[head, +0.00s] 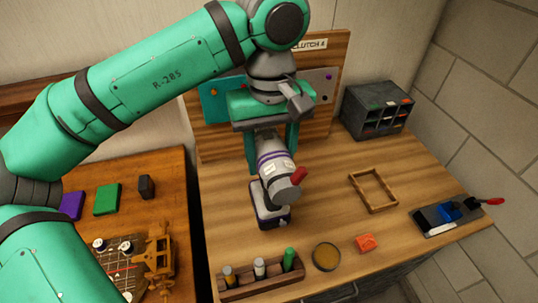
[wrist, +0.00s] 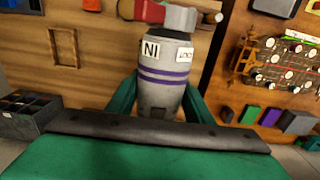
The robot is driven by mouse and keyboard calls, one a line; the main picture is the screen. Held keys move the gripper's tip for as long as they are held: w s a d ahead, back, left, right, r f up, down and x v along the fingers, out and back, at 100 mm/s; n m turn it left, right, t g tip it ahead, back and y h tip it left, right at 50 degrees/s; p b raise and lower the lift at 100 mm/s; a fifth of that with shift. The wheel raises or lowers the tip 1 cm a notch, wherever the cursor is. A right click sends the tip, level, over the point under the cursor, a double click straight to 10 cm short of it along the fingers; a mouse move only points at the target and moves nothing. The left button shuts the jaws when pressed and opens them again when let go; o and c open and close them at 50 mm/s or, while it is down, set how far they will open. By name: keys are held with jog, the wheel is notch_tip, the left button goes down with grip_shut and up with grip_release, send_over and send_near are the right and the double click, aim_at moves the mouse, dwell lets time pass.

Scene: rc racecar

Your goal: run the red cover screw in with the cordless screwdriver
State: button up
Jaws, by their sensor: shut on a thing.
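My gripper (head: 268,140) is shut on the cordless screwdriver, a grey cylinder (head: 272,160) with purple bands and white labels. In the wrist view the screwdriver (wrist: 163,85) sits between the green fingers, with a grey head and a red part (wrist: 148,11) at the top. In the head view the red part (head: 299,177) points up and right. A dark purple and white box-like part (head: 270,208) shows below the tool; I cannot tell whether it belongs to it. The red cover screw cannot be made out. A teal plate (head: 212,104) is on the back board, partly behind my arm.
On the bench are a wooden frame (head: 373,190), orange block (head: 366,243), round dish (head: 326,256), bottle rack (head: 262,280) and black tray (head: 447,217). A dark organizer (head: 377,110) stands at back right. A side table (head: 180,215) holds blocks and a wooden fixture.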

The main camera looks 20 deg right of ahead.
jog(key=shift+w, duration=3.45)
jog(key=shift+w+r, duration=0.1)
jog(key=shift+w, duration=1.2)
dwell(1.6)
jog(key=shift+s, duration=2.5)
